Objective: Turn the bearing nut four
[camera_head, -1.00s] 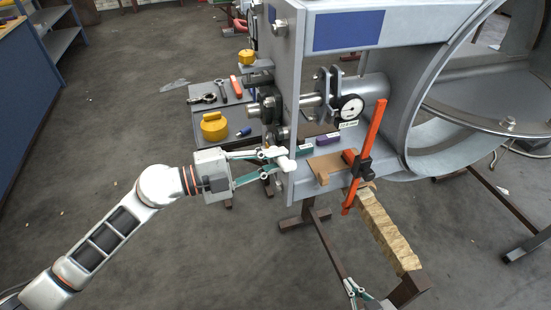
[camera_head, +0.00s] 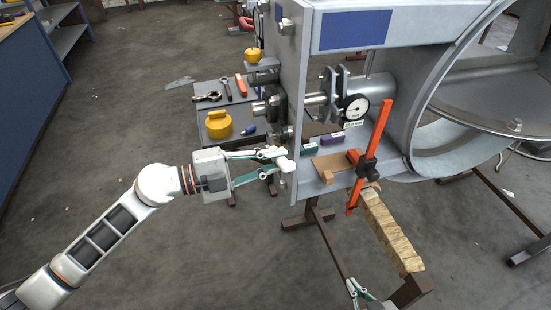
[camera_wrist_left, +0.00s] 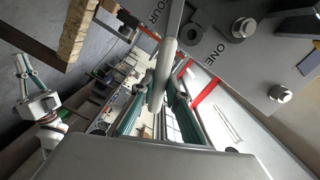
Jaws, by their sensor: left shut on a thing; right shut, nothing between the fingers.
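My left gripper (camera_head: 278,162) is shut on a pale grey bar (camera_wrist_left: 164,68), beside the lower left edge of the grey upright plate (camera_head: 298,110). In the left wrist view the bar runs up between the fingertips, across the plate's face, between the labels FOUR (camera_wrist_left: 160,14) and ONE (camera_wrist_left: 211,57). A hex nut (camera_wrist_left: 245,27) shows near ONE. My right gripper (camera_head: 357,288) is shut and empty at the bottom; it also shows in the left wrist view (camera_wrist_left: 22,64).
A dial gauge (camera_head: 354,107) and an orange clamp (camera_head: 372,150) sit right of the plate. A grey tool tray (camera_head: 208,110) with a yellow pot (camera_head: 218,124) stands behind my left gripper. A wooden beam (camera_head: 392,235) lies below. The left floor is clear.

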